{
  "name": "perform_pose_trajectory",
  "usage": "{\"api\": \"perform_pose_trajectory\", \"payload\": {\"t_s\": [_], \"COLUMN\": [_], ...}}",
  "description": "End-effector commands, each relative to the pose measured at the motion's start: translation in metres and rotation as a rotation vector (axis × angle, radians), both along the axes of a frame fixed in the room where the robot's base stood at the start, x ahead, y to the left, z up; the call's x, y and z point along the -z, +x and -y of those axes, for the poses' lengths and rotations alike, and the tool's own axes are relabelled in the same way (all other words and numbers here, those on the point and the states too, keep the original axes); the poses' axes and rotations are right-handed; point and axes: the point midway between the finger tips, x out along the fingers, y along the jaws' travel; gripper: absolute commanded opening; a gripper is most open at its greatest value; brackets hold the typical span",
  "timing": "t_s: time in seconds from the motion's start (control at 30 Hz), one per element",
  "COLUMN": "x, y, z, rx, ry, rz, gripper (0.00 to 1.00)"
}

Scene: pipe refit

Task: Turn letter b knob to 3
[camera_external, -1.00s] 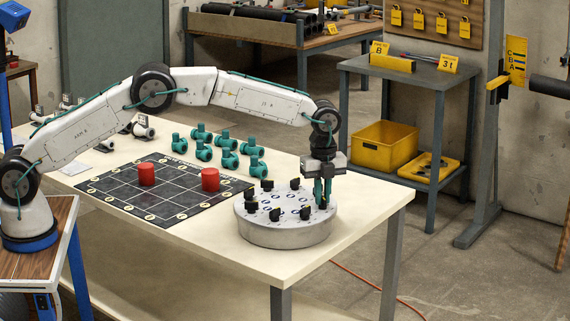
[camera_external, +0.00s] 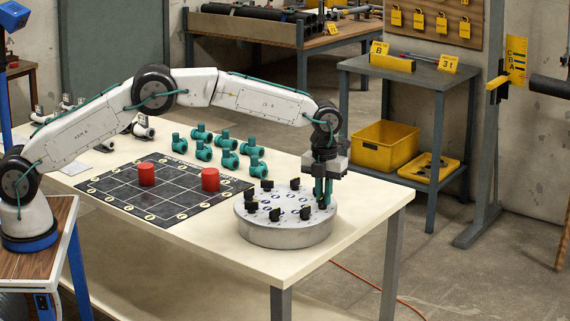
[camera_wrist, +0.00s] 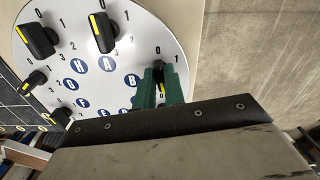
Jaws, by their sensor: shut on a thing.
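A round grey dial block (camera_external: 285,234) with several black knobs around its top stands at the table's front right corner. In the wrist view its white face (camera_wrist: 75,45) shows blue letter discs, among them B (camera_wrist: 131,81), and small black numbers. My gripper (camera_external: 324,204) points straight down at the block's right side. In the wrist view its green fingers (camera_wrist: 160,80) are shut on the black knob (camera_wrist: 158,68) beside letter B. A bit of yellow mark shows between the fingers. The knob is mostly hidden, so I cannot tell its exact setting.
Neighbouring knobs (camera_wrist: 102,32) stand close on the dial. Left of the block lies a black grid mat (camera_external: 165,190) with two red cylinders (camera_external: 210,179). Several teal pipe fittings (camera_external: 229,160) stand behind. The table's right edge is near.

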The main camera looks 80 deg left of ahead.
Motion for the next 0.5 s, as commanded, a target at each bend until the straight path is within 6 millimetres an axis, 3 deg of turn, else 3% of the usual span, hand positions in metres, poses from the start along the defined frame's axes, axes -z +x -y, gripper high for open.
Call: {"api": "perform_pose_trajectory", "payload": {"t_s": [0.5], "x": [-0.0016], "y": [0.001], "z": [-0.0002], "rx": [0.046], "ry": [0.0], "rz": [0.004], "gripper": [0.0]}}
